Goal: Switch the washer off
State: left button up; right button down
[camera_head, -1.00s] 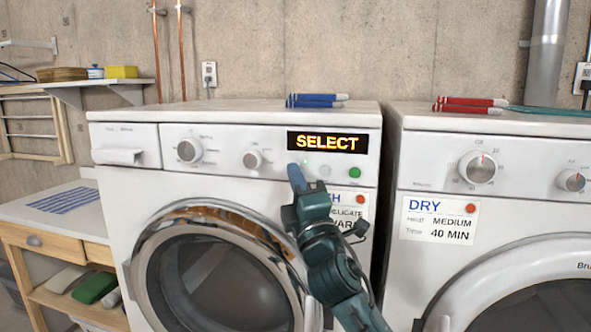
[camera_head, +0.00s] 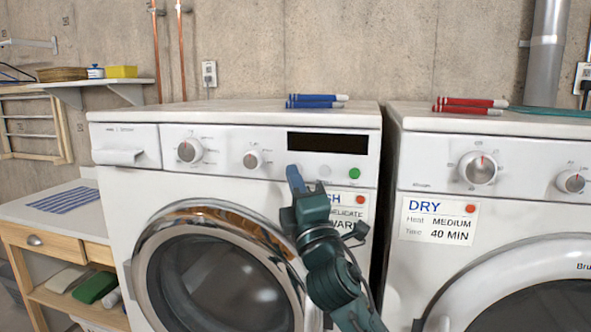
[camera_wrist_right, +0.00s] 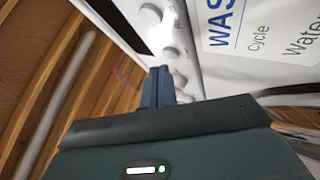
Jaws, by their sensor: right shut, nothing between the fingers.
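The washer (camera_head: 230,187) is the white front-loader on the left in the head view. Its display (camera_head: 327,142) is dark. To the right of two knobs, a grey button (camera_head: 324,172) and a green button (camera_head: 355,174) show under the display. My right gripper (camera_head: 296,177) is shut and empty, its blue fingertips at the panel just left of the grey button. The gripper hides that part of the panel, and I cannot tell whether it touches. In the right wrist view the shut fingers (camera_wrist_right: 158,84) point at the row of round controls. My left gripper is not in view.
A dryer (camera_head: 490,210) with a "DRY" card (camera_head: 439,221) stands close on the right. Blue markers (camera_head: 316,101) lie on the washer top and red ones (camera_head: 470,105) on the dryer. A wooden table (camera_head: 62,230) stands left. The wash card is partly hidden by my arm.

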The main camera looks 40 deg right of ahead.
pick_arm(q)
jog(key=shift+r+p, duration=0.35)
jog(key=shift+p, duration=0.05)
pick_arm(e)
jog(key=s+a, duration=0.4)
jog(key=shift+a, duration=0.3)
dwell(0.3)
